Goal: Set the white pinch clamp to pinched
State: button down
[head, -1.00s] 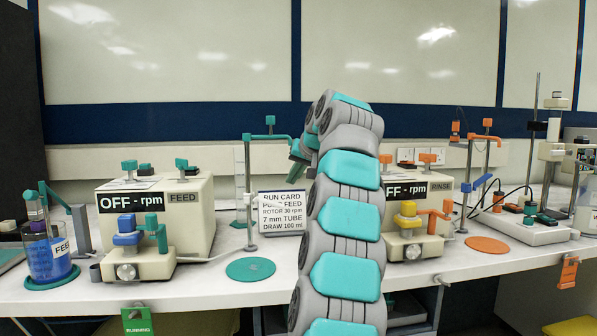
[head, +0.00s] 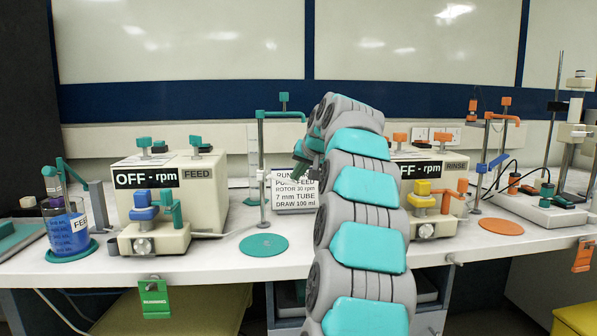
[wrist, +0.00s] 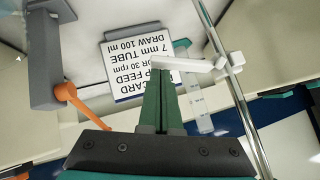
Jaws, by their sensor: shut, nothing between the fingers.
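The white pinch clamp (wrist: 195,64) shows in the wrist view as a white bar with a small block on the upright metal rod of a stand. In the head view my gripper (head: 299,168) is in front of the run card (head: 294,203), left of my arm.
The FEED pump (head: 172,185) stands left and the RINSE pump (head: 425,185) right, partly behind my arm. A stand with a blue clamp (head: 488,165) is further right. A grey block with an orange arm (wrist: 45,62) is at the wrist view's left. Bench near the teal disc (head: 264,244) is clear.

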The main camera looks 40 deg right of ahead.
jog(key=shift+f, duration=0.1)
dwell(0.3)
jog(key=shift+f+m+t+y, duration=0.5)
jog(key=shift+f+t+y, duration=0.1)
jog(key=shift+f+y, duration=0.1)
jog(key=shift+r, duration=0.1)
jog(key=shift+r+p, duration=0.4)
jog(key=shift+r, duration=0.35)
